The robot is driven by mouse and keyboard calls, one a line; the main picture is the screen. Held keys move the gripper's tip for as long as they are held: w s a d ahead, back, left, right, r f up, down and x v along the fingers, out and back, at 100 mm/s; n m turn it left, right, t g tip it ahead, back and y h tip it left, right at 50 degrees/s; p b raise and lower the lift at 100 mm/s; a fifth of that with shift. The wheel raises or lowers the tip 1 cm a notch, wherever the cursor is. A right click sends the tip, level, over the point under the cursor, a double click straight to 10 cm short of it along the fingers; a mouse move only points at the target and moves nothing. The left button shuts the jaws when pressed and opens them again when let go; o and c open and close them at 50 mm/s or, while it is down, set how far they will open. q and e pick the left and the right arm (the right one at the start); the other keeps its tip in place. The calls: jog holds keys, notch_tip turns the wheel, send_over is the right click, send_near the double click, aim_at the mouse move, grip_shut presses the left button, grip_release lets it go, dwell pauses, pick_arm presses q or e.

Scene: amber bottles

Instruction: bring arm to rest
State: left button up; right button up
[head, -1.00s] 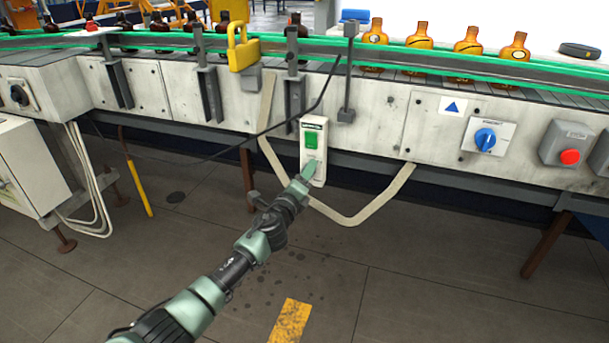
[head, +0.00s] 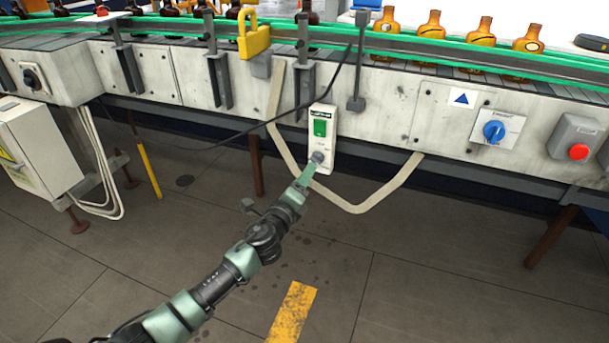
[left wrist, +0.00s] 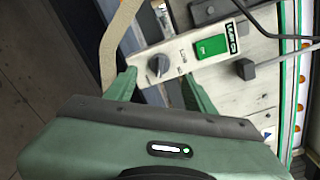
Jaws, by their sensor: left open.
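My left gripper (head: 303,181) reaches up from the bottom left in the head view. Its fingers are open, just below and in front of a grey rotary knob (head: 318,157). The knob sits low on a narrow white switch box (head: 322,138) with a green panel, fixed to the conveyor's side. In the left wrist view my left gripper's two green fingers (left wrist: 163,90) are spread apart, with the knob (left wrist: 158,65) beyond and between them. Nothing is held between the fingers. My right gripper is in neither view.
The conveyor side wall (head: 385,105) runs across the back, carrying amber bottles (head: 430,25). A beige strap (head: 354,208) hangs in a loop beside the switch box. A blue knob (head: 494,131) and a red button (head: 579,152) are at right. The floor (head: 420,290) in front is clear.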

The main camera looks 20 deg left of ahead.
pick_arm(q)
jog(key=shift+f, duration=0.1)
jog(key=s+a+f+n+g+y, duration=0.1)
jog(key=s+f+n+g, duration=0.3)
jog(key=s+f+n, duration=0.55)
jog(key=s+a+f+n+g+y, duration=0.1)
jog(key=s+f+n+g+y, duration=0.15)
jog(key=s+f, duration=0.75)
jog(key=s+d+f+n+g+h, duration=0.2)
jog(key=s+f+n+g, duration=0.35)
jog(key=s+f, duration=0.75)
jog(key=s+f+n+g+p, duration=0.2)
jog(key=s+f+p, duration=0.2)
jog(key=s+p, duration=0.4)
jog(key=s+f+n+g+p, duration=0.2)
jog(key=s+p, duration=0.6)
jog(key=s, duration=1.3)
jog(key=shift+s+a+f+n+g+h, duration=0.15)
jog(key=shift+s+f+n+g+h, duration=0.3)
jog(key=shift+f, duration=0.5)
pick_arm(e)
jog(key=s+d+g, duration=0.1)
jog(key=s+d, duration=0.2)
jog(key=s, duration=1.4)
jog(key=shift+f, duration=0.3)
pick_arm(q)
jog(key=shift+w, duration=0.15)
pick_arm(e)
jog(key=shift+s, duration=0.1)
